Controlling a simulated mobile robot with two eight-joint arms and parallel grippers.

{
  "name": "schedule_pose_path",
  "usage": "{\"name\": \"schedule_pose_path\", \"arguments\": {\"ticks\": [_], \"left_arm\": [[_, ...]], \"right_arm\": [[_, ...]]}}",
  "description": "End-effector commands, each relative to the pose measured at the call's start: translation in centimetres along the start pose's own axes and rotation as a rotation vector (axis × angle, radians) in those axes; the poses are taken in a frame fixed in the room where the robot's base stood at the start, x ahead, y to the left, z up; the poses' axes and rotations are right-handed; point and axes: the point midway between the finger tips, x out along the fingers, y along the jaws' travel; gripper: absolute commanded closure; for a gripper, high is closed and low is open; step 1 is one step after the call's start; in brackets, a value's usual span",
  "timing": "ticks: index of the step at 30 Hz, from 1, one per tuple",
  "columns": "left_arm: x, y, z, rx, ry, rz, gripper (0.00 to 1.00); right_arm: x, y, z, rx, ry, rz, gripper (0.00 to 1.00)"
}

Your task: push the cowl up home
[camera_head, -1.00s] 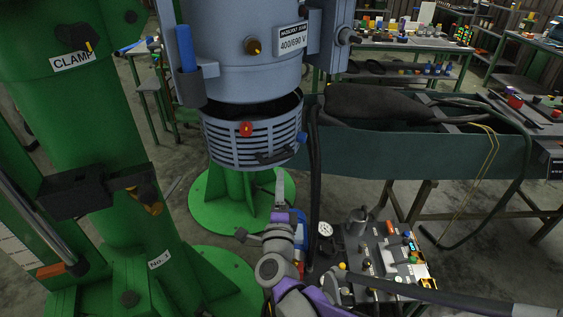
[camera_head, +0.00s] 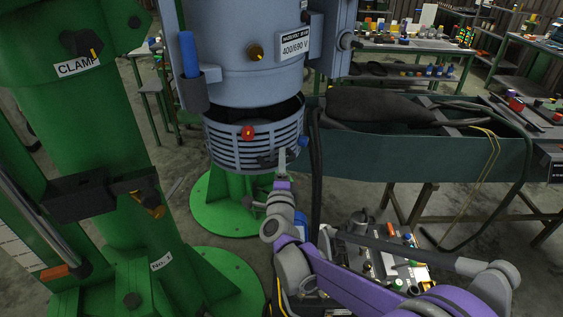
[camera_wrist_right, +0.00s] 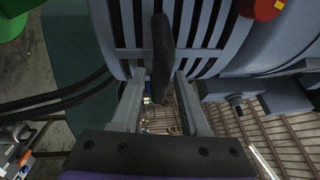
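The cowl (camera_head: 232,152) is a grey slotted ring under the blue-grey motor housing (camera_head: 245,75). A dark gap shows between its top rim and the housing. The cowl also fills the top of the right wrist view (camera_wrist_right: 205,22), with its black bar handle (camera_wrist_right: 161,50) pointing down at the fingers. My right gripper (camera_head: 284,163) is at the cowl's lower right, by the handle. In the right wrist view its two fingers (camera_wrist_right: 160,92) are apart, one on each side of the handle's line; contact cannot be told. My left gripper is not in view.
A red knob (camera_head: 248,132) and a blue knob (camera_head: 303,141) sit on the cowl. A dark hose (camera_head: 316,185) hangs just right of it. The green clamp column (camera_head: 95,130) stands at left. A cluttered tray (camera_head: 385,262) lies below right.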

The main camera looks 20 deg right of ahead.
Motion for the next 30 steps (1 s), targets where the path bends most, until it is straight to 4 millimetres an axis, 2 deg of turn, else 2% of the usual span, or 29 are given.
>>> {"name": "schedule_pose_path", "arguments": {"ticks": [1,6,7,30], "left_arm": [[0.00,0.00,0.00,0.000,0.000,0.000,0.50],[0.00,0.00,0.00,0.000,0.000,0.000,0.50],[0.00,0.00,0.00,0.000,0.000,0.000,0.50],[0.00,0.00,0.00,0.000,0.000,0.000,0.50]], "right_arm": [[-0.01,0.00,0.00,0.000,0.000,0.000,0.66],[-0.02,-0.01,0.00,0.000,0.000,0.000,0.97],[-0.02,-0.01,0.00,0.000,0.000,0.000,1.00],[-0.04,-0.01,0.01,0.000,0.000,0.000,1.00]]}}
